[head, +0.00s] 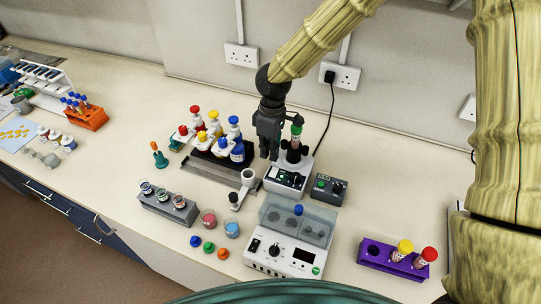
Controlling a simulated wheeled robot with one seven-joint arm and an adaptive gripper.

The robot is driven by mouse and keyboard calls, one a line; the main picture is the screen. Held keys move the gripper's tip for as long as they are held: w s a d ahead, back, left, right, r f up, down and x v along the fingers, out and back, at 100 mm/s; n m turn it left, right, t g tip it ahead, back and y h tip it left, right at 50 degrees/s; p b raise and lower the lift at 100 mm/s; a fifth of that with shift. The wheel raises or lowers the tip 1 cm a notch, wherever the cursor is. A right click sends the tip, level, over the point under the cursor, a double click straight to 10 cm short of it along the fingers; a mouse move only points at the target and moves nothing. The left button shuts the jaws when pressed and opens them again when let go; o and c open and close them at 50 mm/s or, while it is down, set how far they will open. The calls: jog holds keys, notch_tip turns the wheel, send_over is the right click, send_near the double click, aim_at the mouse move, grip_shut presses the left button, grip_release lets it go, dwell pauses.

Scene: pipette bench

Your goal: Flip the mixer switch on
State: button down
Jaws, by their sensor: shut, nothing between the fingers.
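The mixer (287,181) is a small grey-white unit with a dark front panel, standing on the bench near the middle. A tube with a green cap (296,131) stands upright in its top. The mixer's switch is too small to make out clearly on the panel. My gripper (269,156) points down, shut and empty, just left of the tube and above the back left of the mixer. I cannot tell whether it touches the mixer.
A dark control box (328,189) sits right of the mixer. A lidded white device (284,257) stands in front. A black tray (220,164) of capped bottles is left. A purple rack (376,263) is front right. A black cord (331,105) runs from the wall socket.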

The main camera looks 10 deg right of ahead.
notch_tip(320, 180, up, 8)
jog(key=s+b, duration=0.1)
jog(key=b, duration=0.1)
jog(key=shift+a+r+b, duration=0.2)
jog(key=shift+a+b, duration=0.05)
jog(key=shift+b, duration=0.15)
dwell(0.4)
